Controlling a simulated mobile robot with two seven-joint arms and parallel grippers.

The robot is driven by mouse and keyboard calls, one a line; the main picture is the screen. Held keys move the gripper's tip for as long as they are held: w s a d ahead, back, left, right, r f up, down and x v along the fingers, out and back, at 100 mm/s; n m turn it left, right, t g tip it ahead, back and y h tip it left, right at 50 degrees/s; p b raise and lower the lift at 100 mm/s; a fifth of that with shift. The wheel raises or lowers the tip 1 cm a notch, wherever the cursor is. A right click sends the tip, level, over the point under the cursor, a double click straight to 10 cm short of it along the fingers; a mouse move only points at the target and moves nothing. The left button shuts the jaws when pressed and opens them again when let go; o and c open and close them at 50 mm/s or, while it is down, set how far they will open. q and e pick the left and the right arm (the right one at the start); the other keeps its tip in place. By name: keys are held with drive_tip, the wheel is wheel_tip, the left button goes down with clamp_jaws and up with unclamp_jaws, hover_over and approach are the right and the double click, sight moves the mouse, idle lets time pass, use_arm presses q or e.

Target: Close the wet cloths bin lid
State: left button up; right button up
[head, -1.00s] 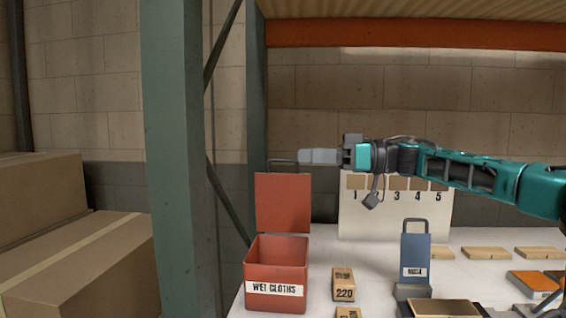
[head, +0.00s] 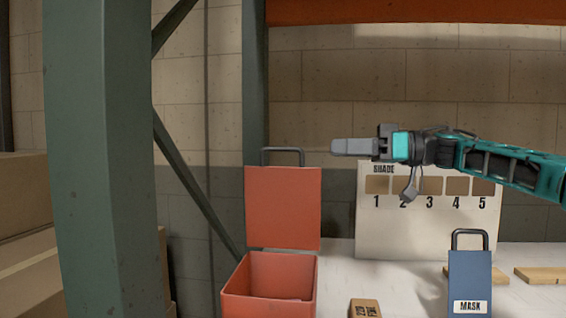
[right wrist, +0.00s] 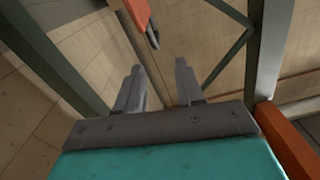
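The red wet cloths bin (head: 270,305) stands on the white shelf, its lower front cut off by the picture's bottom edge. Its red lid (head: 283,208) is open, standing upright at the back with a dark handle (head: 283,151) on top. My right gripper (head: 334,147) points left, at about handle height, just right of the lid and apart from it in the picture. In the right wrist view, its two fingers (right wrist: 157,66) are spread with nothing between them; part of the red lid (right wrist: 137,12) shows beyond. My left gripper is not in view.
A green rack post (head: 85,160) stands at the left, with cardboard boxes (head: 25,200) behind. A shade board (head: 400,235) stands right of the bin. A blue mask holder (head: 470,275) and a small wooden block (head: 365,308) are in front.

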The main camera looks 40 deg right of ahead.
drive_tip(key=p, duration=0.6)
approach(269, 149)
drive_tip(key=x, duration=0.5)
drive_tip(key=shift+w+d+r, duration=0.1)
drive_tip(key=shift+w+r, duration=0.05)
drive_tip(key=shift+r, duration=0.15)
drive_tip(key=shift+w+a+p, duration=0.35)
drive_tip(key=shift+w+p, duration=0.25)
drive_tip(key=shift+p, duration=0.3)
drive_tip(key=shift+w+a+f+p, duration=0.3)
drive_tip(key=shift+w+a+p, duration=0.25)
drive_tip(key=shift+p, duration=0.2)
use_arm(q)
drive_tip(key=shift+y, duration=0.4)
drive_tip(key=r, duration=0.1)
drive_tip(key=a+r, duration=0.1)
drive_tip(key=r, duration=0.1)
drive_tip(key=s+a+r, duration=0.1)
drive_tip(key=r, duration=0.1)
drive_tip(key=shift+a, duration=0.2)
use_arm(e)
drive_tip(key=shift+c, duration=0.4)
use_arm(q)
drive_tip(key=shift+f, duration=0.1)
use_arm(e)
clamp_jaws()
